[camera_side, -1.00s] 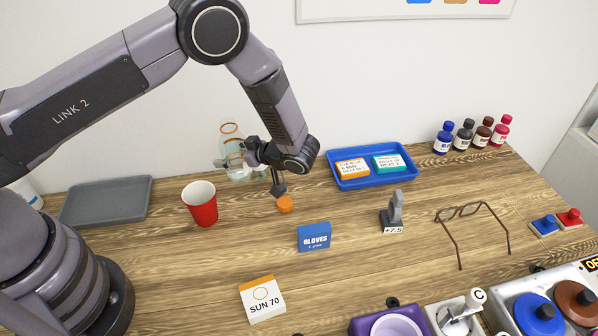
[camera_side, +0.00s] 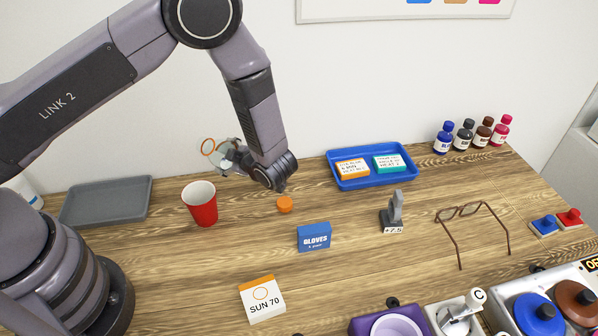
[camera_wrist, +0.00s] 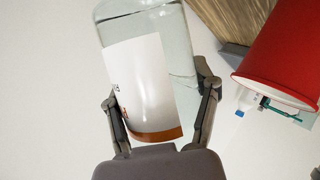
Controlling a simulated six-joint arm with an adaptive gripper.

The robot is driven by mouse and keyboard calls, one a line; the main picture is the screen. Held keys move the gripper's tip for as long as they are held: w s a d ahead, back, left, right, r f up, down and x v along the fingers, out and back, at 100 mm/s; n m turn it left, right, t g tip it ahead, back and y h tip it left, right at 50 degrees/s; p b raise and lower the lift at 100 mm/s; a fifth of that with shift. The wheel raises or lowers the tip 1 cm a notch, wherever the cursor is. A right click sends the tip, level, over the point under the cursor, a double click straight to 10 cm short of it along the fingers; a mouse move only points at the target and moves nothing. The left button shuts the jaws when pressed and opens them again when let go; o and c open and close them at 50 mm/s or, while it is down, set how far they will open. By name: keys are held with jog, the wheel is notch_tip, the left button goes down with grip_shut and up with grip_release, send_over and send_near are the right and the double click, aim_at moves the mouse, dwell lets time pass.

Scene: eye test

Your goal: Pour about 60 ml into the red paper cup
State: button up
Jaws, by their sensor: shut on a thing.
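My gripper (camera_side: 238,158) is shut on a clear bottle (camera_side: 226,153) with an orange ring at its mouth. The bottle is tilted, its mouth toward the left, above and behind the red paper cup (camera_side: 203,208). In the wrist view the fingers (camera_wrist: 160,112) grip both sides of the bottle (camera_wrist: 182,62), which has a white and orange label. The cup stands upright on the table; its red wall (camera_wrist: 292,50) also shows at the right of the wrist view. I see no stream between bottle and cup. The liquid level is unclear. An orange cap (camera_side: 285,204) lies on the table right of the cup.
A grey tray (camera_side: 105,215) lies left of the cup. A blue glove box (camera_side: 314,237), a SUN 70 block (camera_side: 262,300) and a grey +7.5 stand (camera_side: 394,213) stand in front. A blue tray (camera_side: 410,178) with two boxes, small bottles (camera_side: 464,134) and glasses (camera_side: 458,212) are to the right.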

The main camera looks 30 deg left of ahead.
jog(key=shift+w+f+n+t, duration=0.15)
jog(key=shift+w+n+t, duration=0.05)
jog(key=shift+n+t, duration=0.25)
jog(key=shift+w+d+r+n+t, duration=0.15)
jog(key=shift+w+r+n+t, duration=0.25)
jog(key=shift+r+n+t, duration=0.2)
jog(key=shift+w+n+t, duration=0.2)
jog(key=shift+n+t, duration=0.05)
jog(key=shift+n, duration=0.1)
jog(key=shift+w+f+n+t, duration=0.15)
jog(key=shift+f+n+t, duration=0.45)
jog(key=shift+f+n, duration=0.15)
jog(key=shift+s+n+t, duration=0.35)
jog(key=shift+n+t, duration=0.05)
jog(key=shift+n, duration=0.05)
jog(key=shift+r+n+t, duration=0.3)
jog(key=shift+r+n, duration=0.1)
jog(key=shift+r, duration=0.05)
jog(key=shift+w+r+n, duration=0.1)
jog(key=shift+r+n, duration=0.1)
jog(key=shift+n, duration=0.1)
jog(key=shift+y, duration=0.3)
jog(key=shift+w+t, duration=0.35)
jog(key=shift+t, duration=0.05)
